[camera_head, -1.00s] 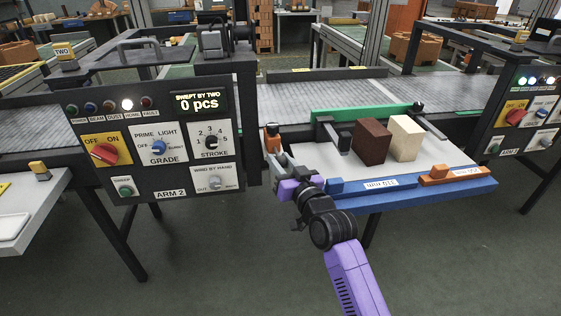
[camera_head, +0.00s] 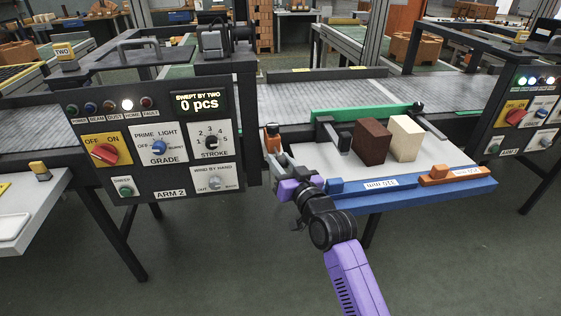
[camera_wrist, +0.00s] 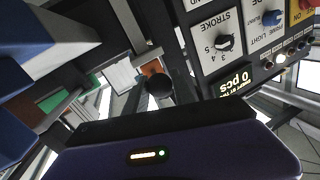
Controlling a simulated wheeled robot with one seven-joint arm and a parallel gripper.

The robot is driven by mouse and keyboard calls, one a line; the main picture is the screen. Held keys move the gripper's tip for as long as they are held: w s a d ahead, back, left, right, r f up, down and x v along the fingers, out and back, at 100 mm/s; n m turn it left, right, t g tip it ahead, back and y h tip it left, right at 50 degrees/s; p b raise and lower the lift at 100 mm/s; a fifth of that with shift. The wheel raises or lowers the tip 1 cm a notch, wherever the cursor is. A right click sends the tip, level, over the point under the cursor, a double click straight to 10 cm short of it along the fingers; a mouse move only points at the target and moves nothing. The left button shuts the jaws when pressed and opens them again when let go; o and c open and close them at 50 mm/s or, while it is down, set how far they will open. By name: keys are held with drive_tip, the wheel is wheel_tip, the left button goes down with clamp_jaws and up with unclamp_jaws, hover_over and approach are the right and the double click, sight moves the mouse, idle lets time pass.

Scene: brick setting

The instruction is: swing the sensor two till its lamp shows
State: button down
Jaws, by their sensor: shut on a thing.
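The sensor, a small orange and black unit (camera_head: 271,131), stands at the left end of the table, close to the right edge of the ARM 2 panel (camera_head: 150,180). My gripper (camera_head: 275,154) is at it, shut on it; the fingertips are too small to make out. The orange part (camera_wrist: 152,68) also shows in the wrist view behind a black round knob (camera_wrist: 158,86). I see no lit lamp on the sensor. On the panel the HOME lamp (camera_head: 127,105) glows white; the BEAM lamp (camera_head: 90,107) looks unlit. The display reads 0 pcs.
A dark brown block (camera_head: 372,142) and a cream block (camera_head: 406,138) stand on the grey table (camera_head: 340,170), right of my gripper. Blue and orange labelled strips line its front edge. A conveyor (camera_head: 345,93) runs behind. Another panel (camera_head: 520,112) stands at the far right.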

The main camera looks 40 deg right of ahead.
drive_tip(key=shift+r+p, duration=0.25)
drive_tip(key=shift+p, duration=0.6)
drive_tip(key=shift+w+a+f+h+p, duration=0.1)
drive_tip(key=shift+a+f+h+p, duration=0.15)
drive_tip(key=shift+p, duration=0.2)
drive_tip(key=shift+d, duration=0.1)
drive_tip(key=c, duration=1.1)
unclamp_jaws()
drive_tip(key=shift+o, duration=0.2)
drive_tip(key=v, duration=0.7)
drive_tip(key=shift+s, duration=0.35)
drive_tip(key=shift+r, duration=0.1)
